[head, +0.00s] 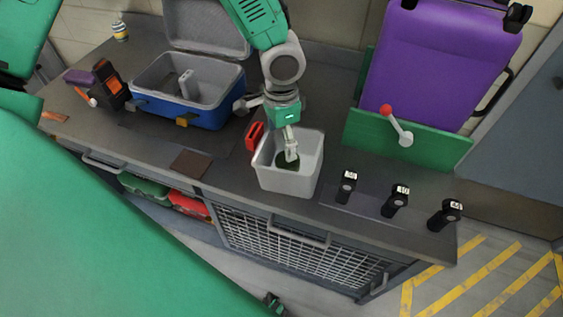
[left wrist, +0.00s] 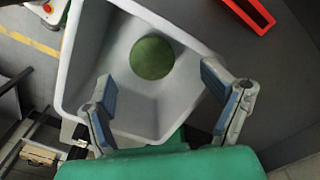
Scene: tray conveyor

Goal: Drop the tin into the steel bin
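The pale grey bin (head: 278,180) stands open on the counter in the head view, and it fills much of the left wrist view (left wrist: 80,60). A dark green round thing, which looks like the tin (left wrist: 152,57), lies inside it on the bottom. In the head view the tin (head: 285,165) is partly hidden by my fingers. My left gripper (head: 290,150) points down into the mouth of the bin. In the left wrist view the left gripper (left wrist: 158,75) has its fingers wide apart, with nothing held between them. My right gripper does not show.
A blue cooler box (head: 200,113) with its lid up stands left of the bin. A red object (head: 255,136) lies close beside the bin. Several black numbered handles (head: 396,200) stand to the right.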

